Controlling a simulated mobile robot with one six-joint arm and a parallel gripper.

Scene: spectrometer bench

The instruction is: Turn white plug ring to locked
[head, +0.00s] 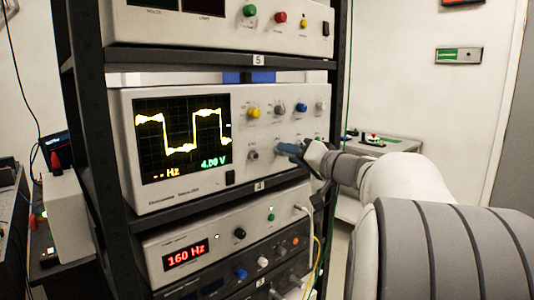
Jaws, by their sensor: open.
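A white plug with a white cable (307,210) shows at the right end of the unit that reads 160 Hz, below my gripper. It is too small to make out a locking ring or its position. My gripper (288,149) is open, with blue-grey fingertips at the lower right of the oscilloscope (190,190) front, near its small connectors. My gripper is up and slightly left of the white plug, apart from it. The fingers and wrist hide part of the panel there, and I cannot tell whether the fingertips touch it.
The black rack post (338,80) stands close to my wrist on the right. The 160 Hz unit (160,240) has several knobs. A yellow cable (317,250) hangs beside the white one. A small table (395,146) stands behind, to the right.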

